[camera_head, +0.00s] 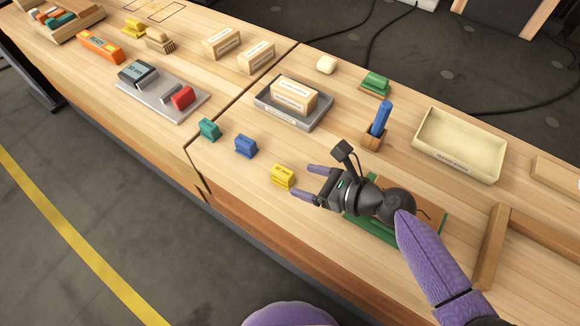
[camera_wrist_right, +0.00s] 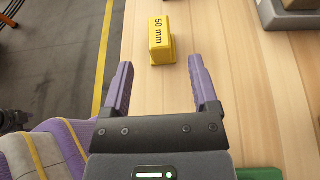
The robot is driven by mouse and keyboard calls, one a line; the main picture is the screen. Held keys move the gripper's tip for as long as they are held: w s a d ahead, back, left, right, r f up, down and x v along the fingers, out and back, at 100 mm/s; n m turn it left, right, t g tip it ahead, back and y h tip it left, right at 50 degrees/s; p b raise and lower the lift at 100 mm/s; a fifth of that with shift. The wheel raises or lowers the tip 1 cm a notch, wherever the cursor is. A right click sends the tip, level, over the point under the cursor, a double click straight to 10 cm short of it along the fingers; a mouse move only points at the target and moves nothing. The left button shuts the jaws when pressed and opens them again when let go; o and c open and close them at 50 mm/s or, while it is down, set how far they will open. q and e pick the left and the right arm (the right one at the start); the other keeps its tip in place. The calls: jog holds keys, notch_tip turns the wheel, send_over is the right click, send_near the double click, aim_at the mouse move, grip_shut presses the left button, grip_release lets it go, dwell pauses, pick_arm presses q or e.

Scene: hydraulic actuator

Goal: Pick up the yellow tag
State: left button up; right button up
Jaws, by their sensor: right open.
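The yellow tag (camera_head: 283,176) is a small block standing on the wooden bench near its front edge. In the right wrist view the yellow tag (camera_wrist_right: 161,42) shows the marking "50 mm" and lies ahead of the fingertips, roughly between their lines. My right gripper (camera_head: 308,181) is open and empty, with its purple fingers pointing at the tag from the right. In the wrist view a gap of bare wood shows between the open gripper (camera_wrist_right: 160,83) and the tag. My left gripper is out of view.
A blue tag (camera_head: 246,146) and a teal tag (camera_head: 209,129) stand left of the yellow one. A grey tray (camera_head: 318,122) holding a labelled block is behind. A green board (camera_head: 375,232) lies under my right wrist. A cream bin (camera_head: 458,172) stands at right.

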aim_at(292, 176)
jog(key=b+x, duration=0.3)
jog(key=x, duration=0.3)
jog(key=shift+a+f, duration=0.15)
jog(key=shift+f, duration=0.1)
jog(key=shift+w+a, duration=0.15)
jog(key=shift+w, duration=0.05)
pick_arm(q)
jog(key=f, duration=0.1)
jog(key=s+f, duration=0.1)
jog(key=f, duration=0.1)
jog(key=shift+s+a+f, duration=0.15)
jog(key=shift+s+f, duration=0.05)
pick_arm(e)
jog(key=shift+r, duration=0.15)
jog(key=c, duration=0.9)
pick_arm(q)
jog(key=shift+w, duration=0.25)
pick_arm(e)
grip_shut()
